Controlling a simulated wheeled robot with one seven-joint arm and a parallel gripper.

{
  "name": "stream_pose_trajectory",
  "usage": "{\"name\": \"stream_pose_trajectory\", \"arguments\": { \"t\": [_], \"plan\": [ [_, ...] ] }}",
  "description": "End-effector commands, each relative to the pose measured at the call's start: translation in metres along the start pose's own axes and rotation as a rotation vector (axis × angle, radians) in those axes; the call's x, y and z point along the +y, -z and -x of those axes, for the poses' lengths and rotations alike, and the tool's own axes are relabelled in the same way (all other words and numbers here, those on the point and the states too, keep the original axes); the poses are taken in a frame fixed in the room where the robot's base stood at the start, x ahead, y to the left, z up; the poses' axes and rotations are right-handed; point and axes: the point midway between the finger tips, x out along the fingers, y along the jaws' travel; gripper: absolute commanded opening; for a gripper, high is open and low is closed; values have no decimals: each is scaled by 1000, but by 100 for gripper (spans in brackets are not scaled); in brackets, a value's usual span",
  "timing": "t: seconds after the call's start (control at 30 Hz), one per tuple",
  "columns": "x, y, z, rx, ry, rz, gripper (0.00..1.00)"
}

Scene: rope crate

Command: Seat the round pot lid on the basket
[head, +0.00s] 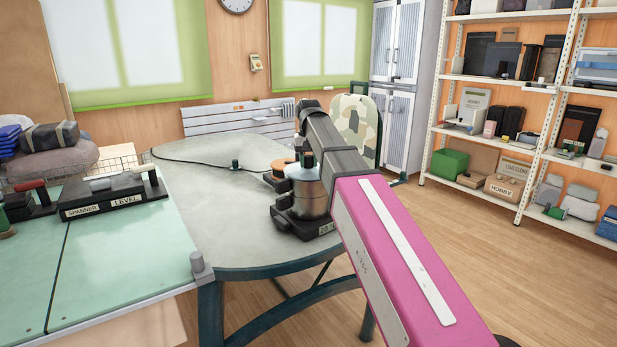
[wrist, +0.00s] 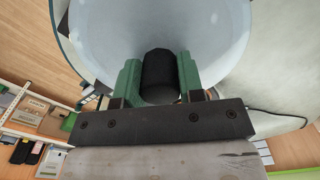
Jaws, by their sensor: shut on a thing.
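My gripper (wrist: 159,68) has its two green fingers closed on the sides of a black cylindrical knob (wrist: 160,82) in the wrist view. The knob stands on a broad, round, pale blue-white lid (wrist: 150,25), which fills the top of that view and runs out of the frame.
The grey rounded table (head: 215,235) carries a silver canister (head: 308,192) on a black base, close to my arm, and a thin dark cable. A green-topped bench (head: 120,255) with labelled tool blocks stands left. Shelves (head: 520,100) stand right, with open floor before them.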

Motion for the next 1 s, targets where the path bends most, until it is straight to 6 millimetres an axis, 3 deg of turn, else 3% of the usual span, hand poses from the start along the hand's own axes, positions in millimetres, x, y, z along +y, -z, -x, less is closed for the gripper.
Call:
{"name": "stream_pose_trajectory", "arguments": {
  "t": [0.8,0.83,0.9,1.0],
  "plan": [
    [0,0,-7,1,0,0,5],
    [0,0,-7,1,0,0,42],
    [0,0,-7,1,0,0,65],
    [0,0,-7,0,0,0,65]
  ]
}}
